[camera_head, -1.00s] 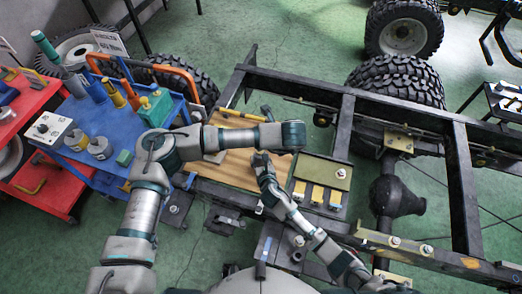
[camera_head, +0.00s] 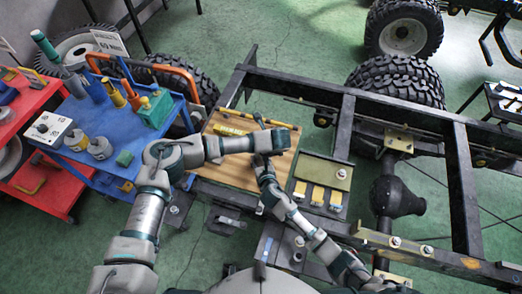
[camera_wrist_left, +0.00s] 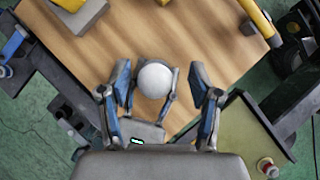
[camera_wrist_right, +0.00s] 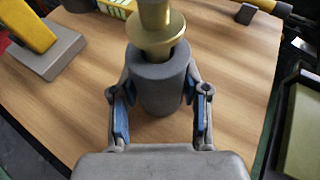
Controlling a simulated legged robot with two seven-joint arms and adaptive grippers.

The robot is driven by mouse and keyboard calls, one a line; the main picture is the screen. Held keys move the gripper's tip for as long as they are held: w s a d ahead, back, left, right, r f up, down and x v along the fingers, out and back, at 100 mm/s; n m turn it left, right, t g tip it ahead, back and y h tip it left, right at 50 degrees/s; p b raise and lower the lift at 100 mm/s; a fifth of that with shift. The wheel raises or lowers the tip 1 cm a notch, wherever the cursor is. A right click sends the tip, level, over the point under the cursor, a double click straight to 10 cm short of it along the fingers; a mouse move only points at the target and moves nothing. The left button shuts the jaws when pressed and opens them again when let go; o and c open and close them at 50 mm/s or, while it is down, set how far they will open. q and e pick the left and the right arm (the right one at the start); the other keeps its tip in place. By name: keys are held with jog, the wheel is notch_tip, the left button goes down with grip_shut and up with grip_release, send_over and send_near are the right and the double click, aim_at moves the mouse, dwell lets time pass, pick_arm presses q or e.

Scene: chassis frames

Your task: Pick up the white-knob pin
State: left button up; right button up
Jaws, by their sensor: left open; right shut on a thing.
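The white round knob (camera_wrist_left: 155,80) shows in the left wrist view, seen from above between the open fingers of my left gripper (camera_wrist_left: 160,94), clear of both. In the right wrist view, my right gripper (camera_wrist_right: 160,97) is shut on a grey cylinder (camera_wrist_right: 160,76). A brass collar and shaft (camera_wrist_right: 156,32) stand upright out of this cylinder; the knob is out of that view. In the left wrist view the right gripper shows just below the knob. In the head view the left forearm hides the pin; the right gripper (camera_head: 262,160) is beside it.
The wooden board (camera_head: 226,172) lies beneath both hands. A grey block with a yellow part (camera_wrist_right: 45,55) lies left on it. A yellow labelled item (camera_head: 235,129) and a yellow-handled tool (camera_wrist_left: 258,17) lie near its far edge. A green tray (camera_head: 322,174) is to the right.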

pick_arm(q)
grip_shut()
pick_arm(e)
jog(key=shift+d+f, duration=0.1)
jog(key=shift+f, duration=0.05)
pick_arm(q)
jog(key=shift+r, duration=0.1)
notch_tip(320, 180, up, 10)
dwell(0.3)
pick_arm(e)
jog(key=o, duration=1.3)
